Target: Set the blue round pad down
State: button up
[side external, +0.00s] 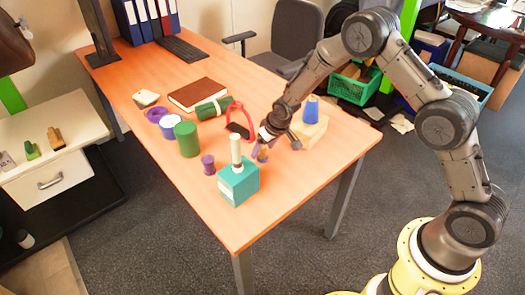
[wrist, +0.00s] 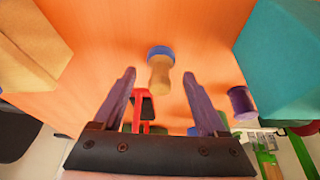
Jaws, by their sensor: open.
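The blue round pad (wrist: 158,51) shows in the wrist view as a blue disc under a tan wooden handle (wrist: 160,75). It appears to stand on the orange table, blue end down and handle toward the camera. My gripper (wrist: 159,74) is open, its two purple fingers apart on either side of the handle with gaps. In the side view my gripper (side external: 262,143) is low over the table, and the small pad (side external: 262,157) shows just below it, partly hidden by the fingers.
A teal block (side external: 239,187) with a pale peg stands in front and left. A tan block (side external: 309,133) with a blue cone stands on the right. A red stand (side external: 250,134) is behind. A purple spool (side external: 208,165) and green cylinder (side external: 187,139) stand left.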

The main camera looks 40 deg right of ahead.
jog(key=s+d+f+v, duration=0.1)
jog(key=s+v, duration=0.2)
jog(key=v, duration=1.2)
jog(key=s+d+f+v, duration=0.1)
jog(key=s+f+v, duration=0.15)
jog(key=v, duration=1.25)
jog(key=s+r, duration=0.2)
jog(key=s, duration=0.8)
jog(key=s+r+t, duration=0.1)
jog(key=s+r, duration=0.1)
jog(key=s, duration=0.8)
jog(key=shift+s, duration=0.4)
jog(key=shift+r, duration=0.1)
